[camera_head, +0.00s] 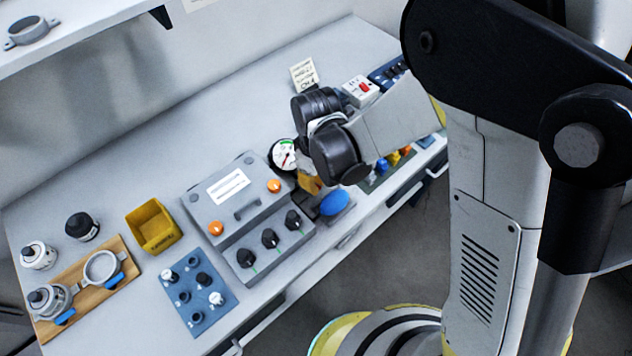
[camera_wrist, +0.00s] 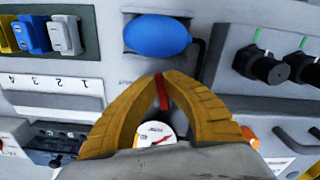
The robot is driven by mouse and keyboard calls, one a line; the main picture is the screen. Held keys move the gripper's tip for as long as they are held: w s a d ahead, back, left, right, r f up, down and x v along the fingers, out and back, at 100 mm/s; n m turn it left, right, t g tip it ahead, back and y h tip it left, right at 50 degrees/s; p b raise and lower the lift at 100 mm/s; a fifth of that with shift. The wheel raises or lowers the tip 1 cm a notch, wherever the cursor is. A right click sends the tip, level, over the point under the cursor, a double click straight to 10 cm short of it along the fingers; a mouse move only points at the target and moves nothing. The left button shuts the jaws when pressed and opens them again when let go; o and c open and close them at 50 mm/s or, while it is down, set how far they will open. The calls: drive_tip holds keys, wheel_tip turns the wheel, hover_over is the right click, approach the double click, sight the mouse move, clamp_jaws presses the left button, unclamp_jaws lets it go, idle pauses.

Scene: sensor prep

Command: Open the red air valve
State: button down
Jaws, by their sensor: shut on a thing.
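My gripper (camera_wrist: 162,80) shows in the wrist view with its two yellow fingers closed around a narrow red valve handle (camera_wrist: 162,98). In the head view my gripper (camera_head: 311,186) is beside the gauge, and my arm hides the valve there. A round white pressure gauge (camera_wrist: 155,134) with a red needle sits just below the fingertips in the wrist view. The gauge also shows in the head view (camera_head: 284,154). A blue oval bulb (camera_wrist: 158,36) lies beyond the fingertips and also shows in the head view (camera_head: 334,203). The body of the valve is hidden by the fingers.
A grey control box (camera_head: 205,195) with black knobs and orange buttons stands left of the gripper. Coloured switches (camera_wrist: 34,34) lie on the other side. A yellow bin (camera_head: 153,226), a blue knob panel (camera_head: 199,318) and a wooden board (camera_head: 62,318) are farther left.

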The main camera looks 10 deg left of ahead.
drive_tip(key=shift+s+a+f+m+b, duration=0.15)
drive_tip(key=shift+s+m+b, duration=0.2)
drive_tip(key=shift+m+b, duration=0.45)
drive_tip(key=shift+s+a+m, duration=0.15)
drive_tip(key=shift+m, duration=0.75)
drive_tip(key=c, duration=1.5)
unclamp_jaws()
drive_tip(key=shift+o, duration=0.2)
wheel_tip(320, 180, up, 12)
